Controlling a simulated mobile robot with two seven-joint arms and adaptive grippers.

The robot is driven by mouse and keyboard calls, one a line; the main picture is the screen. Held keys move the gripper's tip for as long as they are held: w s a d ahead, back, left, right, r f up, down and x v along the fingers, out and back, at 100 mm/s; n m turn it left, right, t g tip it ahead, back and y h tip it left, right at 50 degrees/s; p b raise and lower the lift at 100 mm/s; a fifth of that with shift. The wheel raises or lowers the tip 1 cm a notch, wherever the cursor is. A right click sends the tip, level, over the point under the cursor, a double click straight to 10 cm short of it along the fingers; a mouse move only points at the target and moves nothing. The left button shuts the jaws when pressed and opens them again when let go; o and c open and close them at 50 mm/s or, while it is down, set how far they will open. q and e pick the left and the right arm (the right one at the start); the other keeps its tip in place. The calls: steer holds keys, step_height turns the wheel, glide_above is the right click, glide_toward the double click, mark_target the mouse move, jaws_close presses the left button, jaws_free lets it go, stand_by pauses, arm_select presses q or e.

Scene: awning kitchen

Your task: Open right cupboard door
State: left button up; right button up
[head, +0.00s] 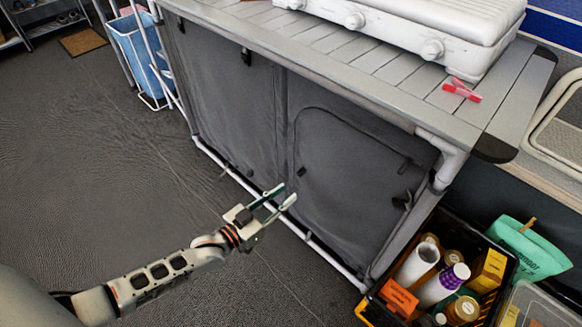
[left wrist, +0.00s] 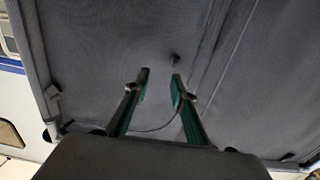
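The right cupboard door (head: 345,185) is a dark grey fabric panel with a rounded, curved seam, closed in the front of the cupboard. A small dark tab (head: 302,171) sits at its left edge. My left gripper (head: 288,192) is in front of the door's lower left part, fingers apart and nothing between them. In the left wrist view the two fingers (left wrist: 161,74) point at the grey fabric (left wrist: 100,50), and a small dark tab (left wrist: 175,59) shows just beyond the tips. Contact with the fabric cannot be told. My right gripper is not in view.
A white frame bar (head: 320,248) runs along the cupboard's foot. A black crate (head: 488,310) of bottles and jars stands at the lower right, near the door's right side. A white stove (head: 400,30) and red item (head: 461,90) are on the countertop (head: 350,57). Floor at left is clear.

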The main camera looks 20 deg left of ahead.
mark_target(298, 175)
arm_select(q)
steer(key=shift+t+y, duration=0.3)
steer(key=w, duration=0.2)
steer(key=w+b, duration=0.1)
steer(key=w, duration=0.2)
steer(key=w+f+b, duration=0.1)
steer(key=w, duration=0.2)
steer(key=shift+w, duration=0.25)
steer(key=shift+w+d+r+b, duration=0.1)
steer(key=shift+w+r+b, duration=0.15)
steer(key=shift+w, duration=0.25)
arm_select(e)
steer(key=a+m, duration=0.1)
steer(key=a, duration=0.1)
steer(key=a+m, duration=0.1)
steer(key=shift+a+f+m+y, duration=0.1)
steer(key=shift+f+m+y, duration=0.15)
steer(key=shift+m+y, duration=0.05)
arm_select(q)
jaws_close()
